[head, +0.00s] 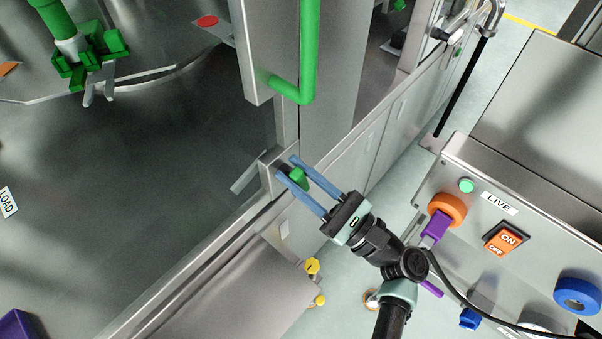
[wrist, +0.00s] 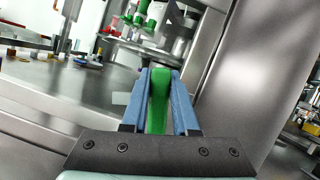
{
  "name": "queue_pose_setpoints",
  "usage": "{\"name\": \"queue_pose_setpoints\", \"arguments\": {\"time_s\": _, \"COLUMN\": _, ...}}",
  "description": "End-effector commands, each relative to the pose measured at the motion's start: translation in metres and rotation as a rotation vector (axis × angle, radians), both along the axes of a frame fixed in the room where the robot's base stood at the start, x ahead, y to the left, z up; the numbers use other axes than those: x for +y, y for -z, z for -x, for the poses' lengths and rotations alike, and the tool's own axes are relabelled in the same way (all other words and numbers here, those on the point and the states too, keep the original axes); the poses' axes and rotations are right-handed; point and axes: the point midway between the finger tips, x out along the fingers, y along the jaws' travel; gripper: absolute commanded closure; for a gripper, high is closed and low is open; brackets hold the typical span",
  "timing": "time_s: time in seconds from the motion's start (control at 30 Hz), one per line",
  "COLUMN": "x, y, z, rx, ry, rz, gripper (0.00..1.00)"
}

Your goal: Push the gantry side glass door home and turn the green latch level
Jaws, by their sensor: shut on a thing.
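My gripper (head: 287,166) has two blue fingers and is shut on the green latch (head: 299,179), by the steel post at the edge of the machine deck. In the wrist view the latch (wrist: 158,100) stands lengthwise between the fingers, which lie along both its sides. Its far end and pivot are partly hidden, so I cannot tell whether it is level. A green bar handle (head: 308,55) runs up a steel frame (head: 264,60) above the gripper. I cannot make out the glass or whether the door is fully home.
A control panel (head: 470,215) with an orange ON/OFF switch (head: 505,239) and a purple-and-orange knob stands to the right. Yellow knobs (head: 312,267) sit below the gripper. The steel deck (head: 150,180) lies left, with a green fixture (head: 85,50) at the upper left.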

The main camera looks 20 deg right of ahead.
Motion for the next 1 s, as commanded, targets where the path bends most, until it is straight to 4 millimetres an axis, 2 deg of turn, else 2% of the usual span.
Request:
{"name": "queue_pose_setpoints", "arguments": {"time_s": 0.6, "x": 0.018, "y": 0.015, "z": 0.011, "rx": -0.319, "ry": 0.0, "rz": 0.483, "gripper": 1.0}}
{"name": "queue_pose_setpoints", "arguments": {"time_s": 1.0, "x": 0.023, "y": 0.024, "z": 0.015, "rx": -0.464, "ry": 0.0, "rz": 0.704, "gripper": 1.0}}
